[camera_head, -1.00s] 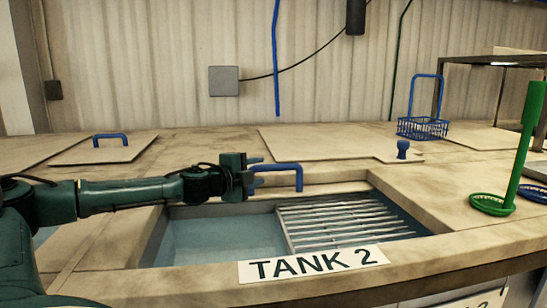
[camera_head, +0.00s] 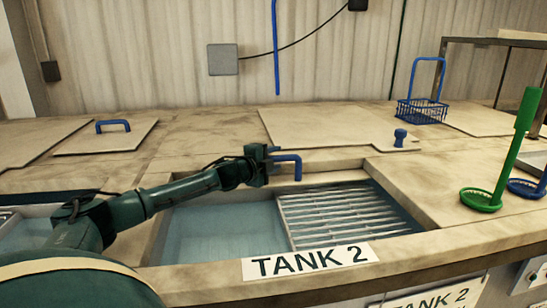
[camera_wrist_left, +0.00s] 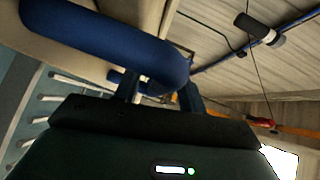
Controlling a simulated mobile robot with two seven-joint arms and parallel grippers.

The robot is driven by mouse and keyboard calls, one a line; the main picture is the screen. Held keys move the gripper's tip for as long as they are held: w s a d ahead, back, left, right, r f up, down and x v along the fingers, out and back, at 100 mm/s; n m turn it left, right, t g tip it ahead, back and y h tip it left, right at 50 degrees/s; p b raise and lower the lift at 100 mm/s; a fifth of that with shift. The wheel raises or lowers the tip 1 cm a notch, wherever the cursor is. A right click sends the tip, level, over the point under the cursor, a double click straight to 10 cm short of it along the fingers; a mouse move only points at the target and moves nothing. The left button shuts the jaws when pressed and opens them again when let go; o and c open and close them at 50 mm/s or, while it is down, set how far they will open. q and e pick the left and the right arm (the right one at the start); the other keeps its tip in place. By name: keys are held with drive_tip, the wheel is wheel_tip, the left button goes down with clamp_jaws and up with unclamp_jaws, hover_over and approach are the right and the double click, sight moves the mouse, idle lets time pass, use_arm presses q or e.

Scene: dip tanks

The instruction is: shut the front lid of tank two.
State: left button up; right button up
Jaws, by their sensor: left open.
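The tank two opening (camera_head: 225,232), marked by a white TANK 2 sign (camera_head: 310,261), is uncovered at the front and shows blue liquid and a slatted metal rack (camera_head: 345,212). A blue handle (camera_head: 288,158) stands at the opening's back edge, on a pale strip (camera_head: 318,181) that looks like the front lid's edge; how the lid lies is unclear. My left gripper (camera_head: 274,153) is open at the handle's left side. In the left wrist view the handle (camera_wrist_left: 110,40) looms large just before the open fingers (camera_wrist_left: 160,92); I cannot tell whether they touch it. My right gripper is out of view.
A closed lid with a blue handle (camera_head: 113,126) lies at the left. A flat panel with a blue knob (camera_head: 400,138) lies behind the opening. A blue wire basket (camera_head: 421,110) and a green long-handled dipper (camera_head: 510,160) stand at the right.

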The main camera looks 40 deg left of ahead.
use_arm(q)
clamp_jaws()
idle(0.4)
